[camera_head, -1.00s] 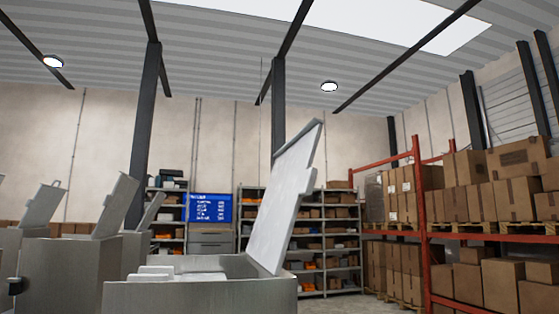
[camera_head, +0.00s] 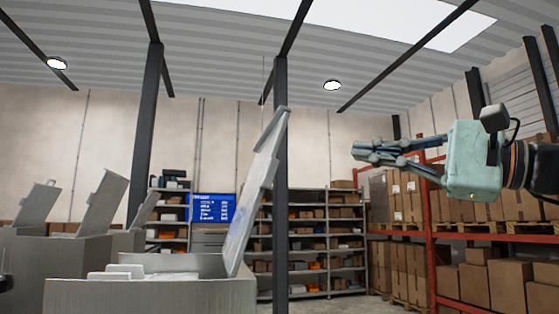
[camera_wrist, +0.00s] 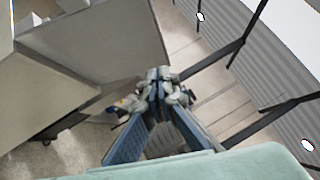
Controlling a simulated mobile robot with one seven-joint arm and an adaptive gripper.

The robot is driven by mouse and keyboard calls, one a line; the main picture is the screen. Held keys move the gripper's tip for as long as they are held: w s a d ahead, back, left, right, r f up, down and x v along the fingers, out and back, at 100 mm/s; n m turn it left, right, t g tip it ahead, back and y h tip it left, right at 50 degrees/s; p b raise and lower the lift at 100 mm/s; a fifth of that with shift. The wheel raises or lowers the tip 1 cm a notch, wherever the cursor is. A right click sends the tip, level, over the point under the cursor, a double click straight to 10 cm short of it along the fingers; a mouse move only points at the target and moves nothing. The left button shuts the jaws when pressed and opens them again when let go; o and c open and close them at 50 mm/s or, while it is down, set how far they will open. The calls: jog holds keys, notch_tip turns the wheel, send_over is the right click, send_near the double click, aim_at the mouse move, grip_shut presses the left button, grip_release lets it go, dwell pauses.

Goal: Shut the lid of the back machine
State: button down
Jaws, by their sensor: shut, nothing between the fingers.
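A grey metal machine (camera_head: 150,297) stands nearest in the head view. Its flat lid (camera_head: 258,185) stands raised and steeply tilted at the right side of its open top. Other grey machines stand behind it to the left, with raised lids (camera_head: 104,203), (camera_head: 40,201) and (camera_head: 145,210). I cannot tell for certain which one is the back machine. My gripper (camera_head: 357,152) is shut and empty, pointing left, to the right of the nearest lid and apart from it in the picture. In the wrist view my gripper (camera_wrist: 158,74) has its fingertips together beside a large grey panel (camera_wrist: 115,50).
Orange-framed racks (camera_head: 428,240) with cardboard boxes stand at the right. Shelves (camera_head: 310,240), a blue screen (camera_head: 213,208) and dark posts (camera_head: 281,150) are at the back. White blocks (camera_head: 125,271) show in the nearest machine's open top.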

jog(key=s+a+x, duration=0.1)
jog(key=s+x, duration=0.1)
jog(key=x, duration=1)
jog(key=shift+a+r+p, duration=0.35)
jog(key=shift+a+r, duration=0.05)
jog(key=shift+a, duration=0.1)
jog(key=shift+a+r, duration=0.1)
